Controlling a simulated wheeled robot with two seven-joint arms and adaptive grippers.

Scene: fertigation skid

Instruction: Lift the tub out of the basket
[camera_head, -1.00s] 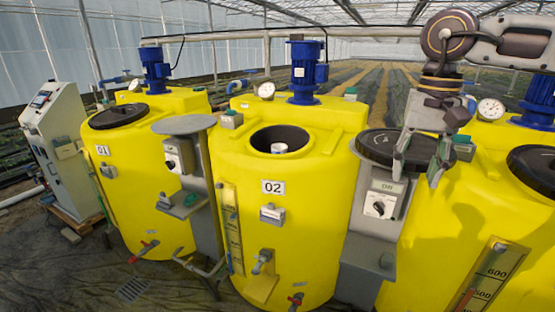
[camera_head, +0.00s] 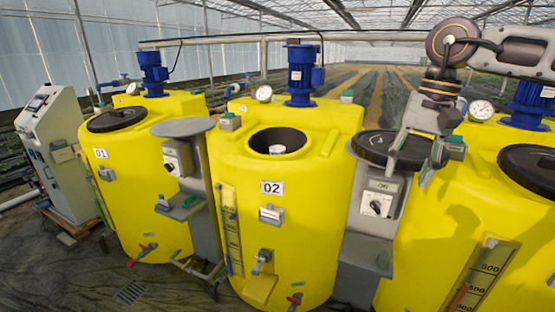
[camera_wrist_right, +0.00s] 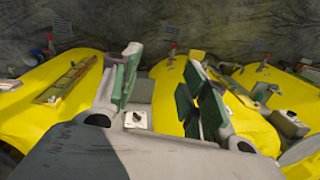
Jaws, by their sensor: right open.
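The tub (camera_head: 277,150) is a small pale thing seen low inside the dark round opening (camera_head: 297,136) of the yellow tank labelled 02. Only its upper part shows. The basket cannot be told apart from the dark inside of the opening. My right gripper (camera_head: 409,169) is open and empty, pointing down to the right of the opening, in front of a black lid. In the right wrist view my right gripper (camera_wrist_right: 160,88) shows its two green-padded fingers spread apart, with nothing between them. My left gripper is not in view.
The black lid (camera_head: 372,143) lies on a grey stand between tank 02 and the right tank. A bare grey round shelf (camera_head: 183,127) stands left of tank 02. A blue motor (camera_head: 300,78) and a gauge (camera_head: 264,93) rise behind the opening.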

